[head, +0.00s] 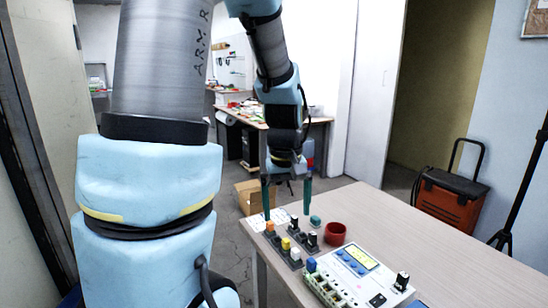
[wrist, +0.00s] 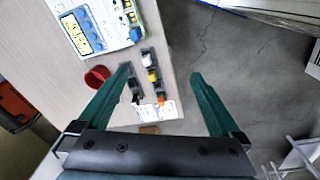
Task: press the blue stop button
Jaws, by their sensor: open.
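A white device (head: 378,284) with a yellow screen lies on the table; it also shows at the top left of the wrist view (wrist: 112,38). A raised blue button (head: 311,265) stands at its near left corner, and shows in the wrist view (wrist: 136,34). Several smaller blue buttons (head: 352,263) sit beside the screen; I cannot read which is the stop button. My gripper (head: 287,214) is open and empty, above the table's far left corner, apart from the device. Its two green fingers spread wide in the wrist view (wrist: 161,74).
Dark blocks with orange, yellow (head: 286,243) and white tops stand between my gripper and the device. A red cup (head: 335,233) and a teal round piece (head: 316,221) are nearby. The table's right side (head: 440,255) is clear. A cardboard box (head: 252,195) stands on the floor.

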